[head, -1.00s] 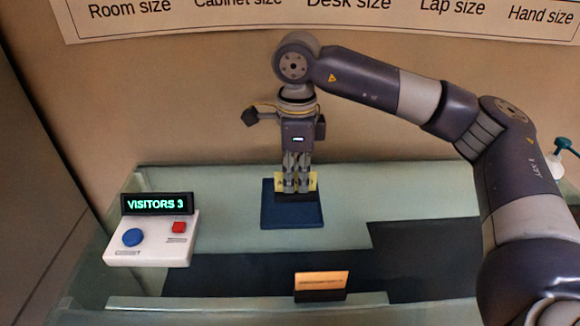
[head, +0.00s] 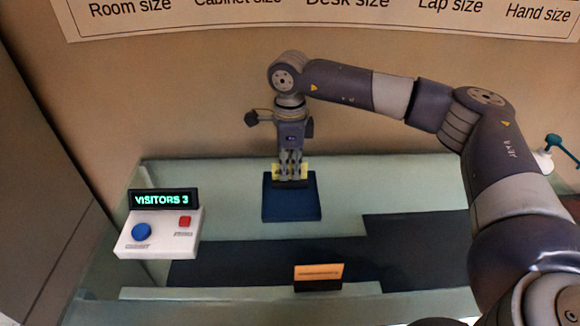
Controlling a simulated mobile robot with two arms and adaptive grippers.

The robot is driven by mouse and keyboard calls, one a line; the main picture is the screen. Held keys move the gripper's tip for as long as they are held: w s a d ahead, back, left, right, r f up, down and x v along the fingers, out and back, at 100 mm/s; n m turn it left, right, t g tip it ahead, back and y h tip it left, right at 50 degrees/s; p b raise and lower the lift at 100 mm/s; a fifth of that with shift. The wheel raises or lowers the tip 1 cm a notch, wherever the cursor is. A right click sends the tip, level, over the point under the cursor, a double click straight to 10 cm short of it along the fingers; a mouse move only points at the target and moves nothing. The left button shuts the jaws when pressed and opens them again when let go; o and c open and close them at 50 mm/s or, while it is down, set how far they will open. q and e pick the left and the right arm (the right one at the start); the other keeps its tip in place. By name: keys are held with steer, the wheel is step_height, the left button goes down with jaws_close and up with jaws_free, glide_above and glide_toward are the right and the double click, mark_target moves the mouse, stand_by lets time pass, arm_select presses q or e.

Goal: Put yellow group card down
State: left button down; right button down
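The yellow card (head: 304,169) stands upright at the back of the dark blue pad (head: 291,208) in the head view. It seems to sit in a dark holder along the pad's rear edge. My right gripper (head: 290,174) points straight down at the card, and its fingers cover the card's middle. Whether the fingers are closed on the card or just in front of it cannot be made out. My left gripper is not in view.
A white box (head: 160,241) with a blue button, a red button and a "VISITORS 3" display stands at left. An orange card (head: 319,272) in a dark holder stands at the front. A size banner (head: 330,15) hangs on the wall. Glass top (head: 390,180) is clear right of the pad.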

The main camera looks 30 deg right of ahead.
steer(key=shift+f, duration=0.2)
steer(key=c, duration=1.8)
jaws_free()
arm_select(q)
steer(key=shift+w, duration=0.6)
arm_select(e)
steer(key=shift+r, duration=0.2)
